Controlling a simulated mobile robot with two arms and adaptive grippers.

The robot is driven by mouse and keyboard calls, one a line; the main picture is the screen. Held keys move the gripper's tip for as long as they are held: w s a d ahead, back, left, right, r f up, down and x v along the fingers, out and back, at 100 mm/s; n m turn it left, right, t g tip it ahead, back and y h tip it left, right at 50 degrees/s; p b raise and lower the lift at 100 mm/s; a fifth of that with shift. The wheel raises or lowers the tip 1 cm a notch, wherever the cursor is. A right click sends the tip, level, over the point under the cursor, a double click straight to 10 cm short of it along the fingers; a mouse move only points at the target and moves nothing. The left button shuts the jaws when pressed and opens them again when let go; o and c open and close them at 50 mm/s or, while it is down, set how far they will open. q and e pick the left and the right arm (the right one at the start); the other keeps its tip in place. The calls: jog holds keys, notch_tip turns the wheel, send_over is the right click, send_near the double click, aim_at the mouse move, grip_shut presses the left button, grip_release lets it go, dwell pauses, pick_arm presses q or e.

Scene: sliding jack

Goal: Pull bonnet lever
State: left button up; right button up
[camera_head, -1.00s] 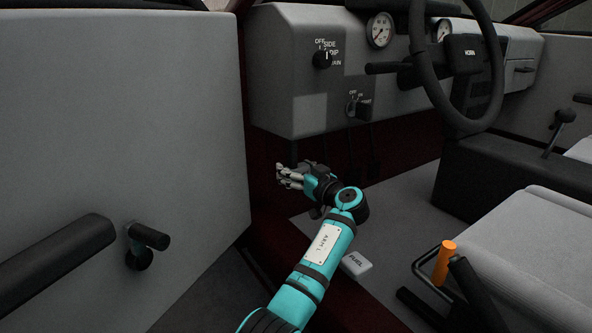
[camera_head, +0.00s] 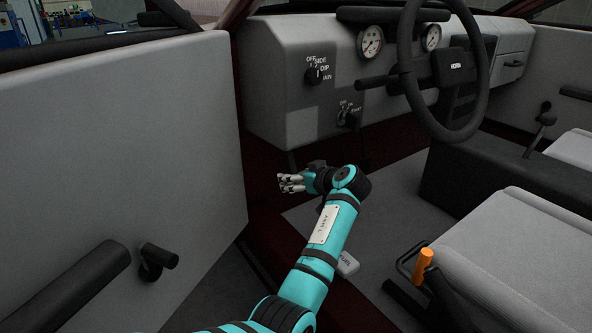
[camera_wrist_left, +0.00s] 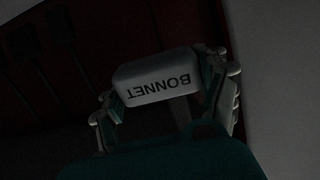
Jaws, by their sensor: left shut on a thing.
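The bonnet lever (camera_wrist_left: 158,76) is a pale rounded handle marked "BONNET", upside down in the left wrist view. My left gripper (camera_wrist_left: 170,92) has a finger at each end of the handle and is shut on it. In the head view my left gripper (camera_head: 290,183) is low in the footwell, below the dashboard's left end. The lever cannot be made out there. My right gripper is in neither view.
The open door panel (camera_head: 120,150) with its dark handle stands to the left. The dashboard (camera_head: 290,90) and steering wheel (camera_head: 404,70) are above and right. A pale "FUEL" lever (camera_head: 346,264) is near my forearm. The seat (camera_head: 520,250) is at right.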

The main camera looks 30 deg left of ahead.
pick_arm(q)
jog(key=o, duration=1.7)
jog(key=shift+c, duration=0.2)
jog(key=shift+d, duration=0.1)
jog(key=v, duration=1.2)
